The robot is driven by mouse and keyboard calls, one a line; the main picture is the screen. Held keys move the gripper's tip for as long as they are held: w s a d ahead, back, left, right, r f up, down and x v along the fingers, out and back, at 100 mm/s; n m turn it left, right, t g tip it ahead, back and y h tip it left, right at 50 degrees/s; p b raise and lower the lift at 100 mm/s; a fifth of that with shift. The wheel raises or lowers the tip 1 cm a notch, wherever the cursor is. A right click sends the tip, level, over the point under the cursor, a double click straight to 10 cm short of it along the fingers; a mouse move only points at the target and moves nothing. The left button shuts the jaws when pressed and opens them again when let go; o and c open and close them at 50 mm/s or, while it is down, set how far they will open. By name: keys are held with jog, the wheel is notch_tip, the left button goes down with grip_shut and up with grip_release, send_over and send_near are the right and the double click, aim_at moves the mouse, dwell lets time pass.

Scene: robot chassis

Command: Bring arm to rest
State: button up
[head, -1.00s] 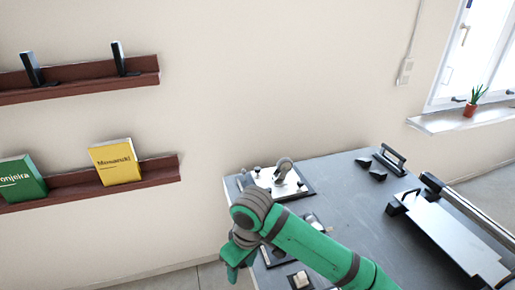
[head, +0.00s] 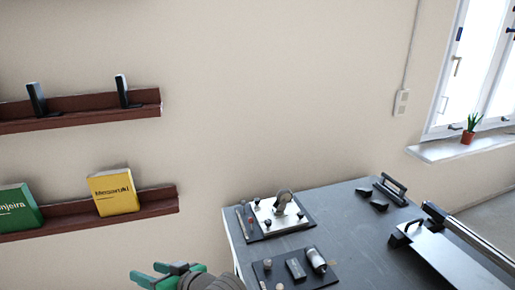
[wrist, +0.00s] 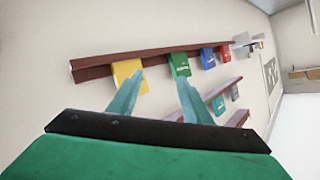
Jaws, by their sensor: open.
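My gripper (head: 160,272) is at the bottom of the head view, left of the grey table's front left corner. Its two green fingers are apart with nothing between them. In the wrist view my gripper (wrist: 157,92) shows two spread fingers pointing toward the wall shelves, and the space between them is empty. Most of my arm is below the head view's bottom edge.
The grey table (head: 345,215) holds a plate with a metal part (head: 282,205) and a black plate with small parts (head: 297,268). A lower shelf (head: 158,203) carries a yellow book (head: 114,193) and a green book (head: 15,210). A potted plant (head: 469,130) stands on the windowsill.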

jog(key=s+d+f+m+t+h, duration=0.95)
jog(key=s+d+f+m, duration=0.3)
jog(key=d+f, duration=0.25)
jog(key=s+d+f+n+h, duration=0.1)
jog(key=s+d+n, duration=0.1)
jog(key=s+d, duration=0.4)
jog(key=s+d+f+n+h, duration=0.1)
jog(key=s+d, duration=0.5)
jog(key=s, duration=1)
jog(key=shift+d+f+n+h, duration=0.25)
jog(key=shift+n+h, duration=0.2)
jog(key=shift+n, duration=0.6)
jog(key=shift+g, duration=0.25)
jog(key=shift+c, duration=0.4)
